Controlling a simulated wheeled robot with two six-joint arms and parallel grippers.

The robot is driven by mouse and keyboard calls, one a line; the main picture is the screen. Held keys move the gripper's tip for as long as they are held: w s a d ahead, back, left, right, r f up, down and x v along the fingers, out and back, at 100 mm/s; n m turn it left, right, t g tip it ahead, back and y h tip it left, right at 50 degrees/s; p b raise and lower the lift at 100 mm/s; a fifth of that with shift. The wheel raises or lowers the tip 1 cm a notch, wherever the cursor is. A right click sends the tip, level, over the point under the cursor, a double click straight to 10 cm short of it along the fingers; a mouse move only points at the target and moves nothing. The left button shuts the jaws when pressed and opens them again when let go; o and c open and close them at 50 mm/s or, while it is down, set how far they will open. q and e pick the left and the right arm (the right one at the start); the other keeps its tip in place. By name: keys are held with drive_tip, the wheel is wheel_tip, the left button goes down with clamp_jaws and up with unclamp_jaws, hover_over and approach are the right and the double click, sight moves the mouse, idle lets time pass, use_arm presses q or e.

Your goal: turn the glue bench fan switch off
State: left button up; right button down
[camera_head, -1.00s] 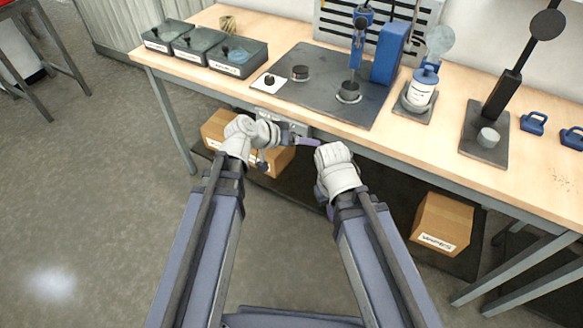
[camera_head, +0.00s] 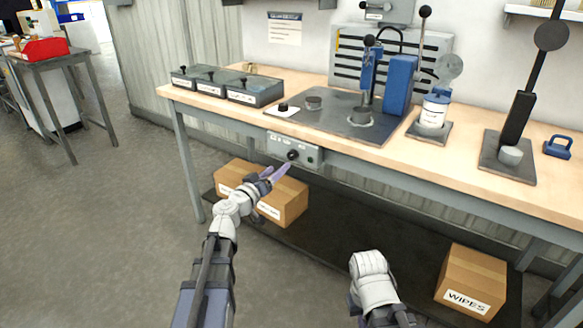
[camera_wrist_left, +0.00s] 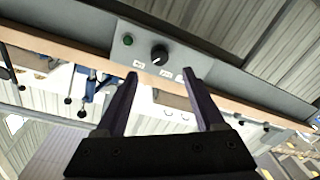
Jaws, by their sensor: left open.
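The fan switch is a black rotary knob (camera_head: 292,155) on a grey control panel (camera_head: 275,146) under the front edge of the bench. In the left wrist view the knob (camera_wrist_left: 159,53) has a white pointer mark, with a green button (camera_wrist_left: 127,40) beside it and small white labels below. My left gripper (camera_head: 283,171) is just in front of and below the panel. In the left wrist view its two fingers (camera_wrist_left: 168,100) are apart with nothing between them, and the knob lies beyond the tips. My right arm's wrist (camera_head: 370,275) shows at the lower middle; its fingers are hidden.
The wooden bench top (camera_head: 400,155) overhangs the panel. On it are lidded bins (camera_head: 255,90), a grey mat (camera_head: 340,118) with a blue press (camera_head: 398,85), and a white bottle (camera_head: 434,110). Cardboard boxes (camera_head: 470,280) stand on the lower shelf. Open floor lies at left.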

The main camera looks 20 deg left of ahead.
sight(290, 157)
use_arm(q)
drive_tip(key=shift+w, duration=0.15)
drive_tip(key=x, duration=0.7)
drive_tip(key=shift+w+d, duration=0.2)
drive_tip(key=shift+w, duration=0.05)
drive_tip(key=shift+c, duration=0.2)
clamp_jaws()
